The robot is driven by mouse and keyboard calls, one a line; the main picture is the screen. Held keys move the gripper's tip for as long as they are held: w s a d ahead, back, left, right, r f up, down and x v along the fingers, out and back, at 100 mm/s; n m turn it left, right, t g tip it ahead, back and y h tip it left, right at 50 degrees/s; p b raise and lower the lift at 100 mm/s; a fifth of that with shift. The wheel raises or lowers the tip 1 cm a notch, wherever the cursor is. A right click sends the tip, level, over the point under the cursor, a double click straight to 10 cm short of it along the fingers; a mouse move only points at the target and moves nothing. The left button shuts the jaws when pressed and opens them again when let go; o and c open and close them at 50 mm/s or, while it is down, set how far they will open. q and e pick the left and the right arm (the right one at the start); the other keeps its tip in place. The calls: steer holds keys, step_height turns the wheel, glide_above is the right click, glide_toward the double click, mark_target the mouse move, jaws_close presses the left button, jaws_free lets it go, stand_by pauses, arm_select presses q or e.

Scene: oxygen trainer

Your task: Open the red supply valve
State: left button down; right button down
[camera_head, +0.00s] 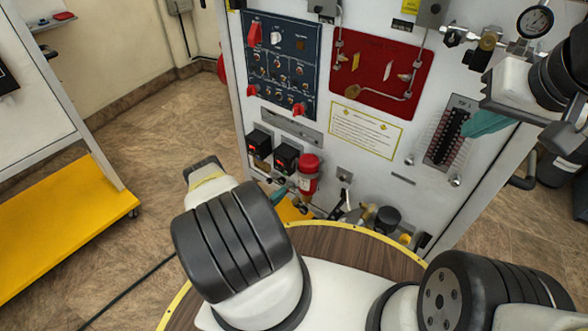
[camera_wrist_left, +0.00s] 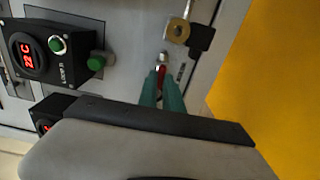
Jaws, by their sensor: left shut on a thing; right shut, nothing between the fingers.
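The red supply valve shows in the left wrist view as a small red handle (camera_wrist_left: 161,72) on the grey panel, with a pale metal end above it. My left gripper (camera_wrist_left: 162,88) has its green fingers closed on this handle; the fingers hide its lower part. In the head view my left gripper (camera_head: 284,190) is low at the front panel, beside a red cylinder (camera_head: 308,176), and the handle itself is hard to make out there. My right gripper (camera_head: 487,122) is shut and empty in front of the right part of the panel, by a dark vertical gauge strip (camera_head: 446,135).
A black box with a red display (camera_wrist_left: 28,50) and a green knob (camera_wrist_left: 96,63) sit left of the handle. A brass padlock-like part (camera_wrist_left: 178,30) hangs close above it. A yellow-based cart (camera_head: 70,220) stands at the left. Open floor lies between cart and panel.

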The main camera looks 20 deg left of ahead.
arm_select(q)
steer(key=c, duration=1.5)
jaws_free()
steer(key=v, duration=0.8)
steer(key=shift+f, duration=0.1)
